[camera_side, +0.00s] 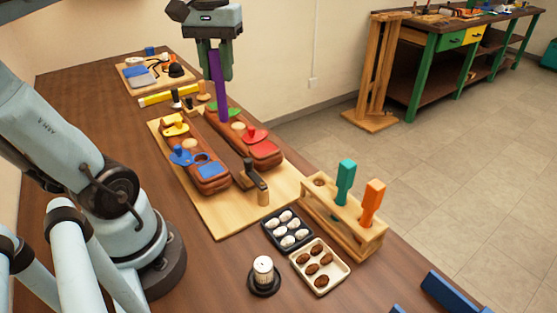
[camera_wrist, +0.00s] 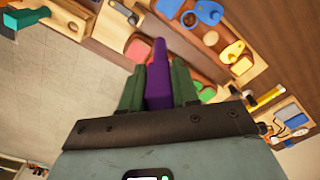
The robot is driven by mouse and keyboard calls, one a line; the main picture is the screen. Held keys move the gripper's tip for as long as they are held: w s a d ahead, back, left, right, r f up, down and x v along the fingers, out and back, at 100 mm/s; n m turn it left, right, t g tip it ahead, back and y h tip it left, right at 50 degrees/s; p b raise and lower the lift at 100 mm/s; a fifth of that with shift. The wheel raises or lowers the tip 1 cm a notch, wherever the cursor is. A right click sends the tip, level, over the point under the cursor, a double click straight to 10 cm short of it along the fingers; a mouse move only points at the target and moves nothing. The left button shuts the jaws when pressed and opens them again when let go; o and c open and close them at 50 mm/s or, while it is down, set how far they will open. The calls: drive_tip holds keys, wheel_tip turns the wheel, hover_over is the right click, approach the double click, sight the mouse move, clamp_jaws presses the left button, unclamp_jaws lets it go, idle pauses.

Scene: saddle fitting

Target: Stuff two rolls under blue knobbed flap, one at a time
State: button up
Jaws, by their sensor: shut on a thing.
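My gripper (camera_side: 221,72) is shut on the handle of a purple tool (camera_side: 217,88) and holds it upright over the far end of the right brown pad. The tool's lower end is close to the green flap (camera_side: 226,112); I cannot tell if it touches. The blue knobbed flap (camera_side: 181,156) lies at the near part of the left brown pad, with a blue patch (camera_side: 210,170) beside it. It also shows in the wrist view (camera_wrist: 208,12). White rolls (camera_side: 287,229) lie in a dark tray, and brown ones (camera_side: 319,262) in a cream tray.
A yellow flap (camera_side: 174,127) and a red flap (camera_side: 255,136) sit on the pads. A wooden rack (camera_side: 345,222) holds teal and orange tools. A dark-handled tool (camera_side: 256,180) stands on the board. A white ribbed knob (camera_side: 263,269) stands at the front.

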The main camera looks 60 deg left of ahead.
drive_tip(key=w+d+m, duration=0.3)
drive_tip(key=d, duration=0.5)
drive_tip(key=w+d+m, duration=0.2)
drive_tip(key=w+d, duration=0.1)
drive_tip(key=d, duration=0.4)
drive_tip(key=s+d+m, duration=0.3)
drive_tip(key=d+m, duration=0.1)
drive_tip(key=d, duration=1.1)
wheel_tip(320, 180, down, 14)
drive_tip(key=shift+w, duration=0.25)
drive_tip(key=shift+f, duration=1)
idle(0.6)
drive_tip(key=shift+c, duration=0.4)
